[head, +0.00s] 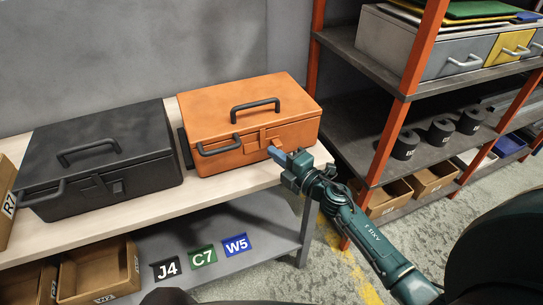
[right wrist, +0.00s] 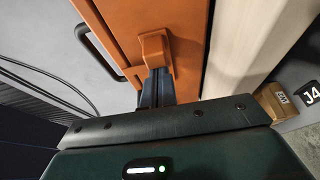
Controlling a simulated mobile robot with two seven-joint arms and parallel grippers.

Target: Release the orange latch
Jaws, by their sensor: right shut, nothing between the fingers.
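An orange toolbox (head: 222,107) with dark handles stands on the pale bench top, its lid down. Its orange latch (head: 268,138) is on the front face, and it shows large in the right wrist view (right wrist: 154,46). My right gripper (head: 275,153) is shut and empty, its fingertips right at the latch's lower end. In the right wrist view the fingertips (right wrist: 157,75) overlap the latch's edge; I cannot tell whether they touch it. The latch's far side is hidden, and I cannot tell whether it is fastened. My left gripper is not in view.
A black toolbox (head: 92,158) stands left of the orange one on the bench (head: 225,188). Labels J4, C7 and W5 (head: 237,244) and cardboard bins (head: 98,272) are below. An orange-posted rack (head: 394,135) stands close on the right, near my right arm.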

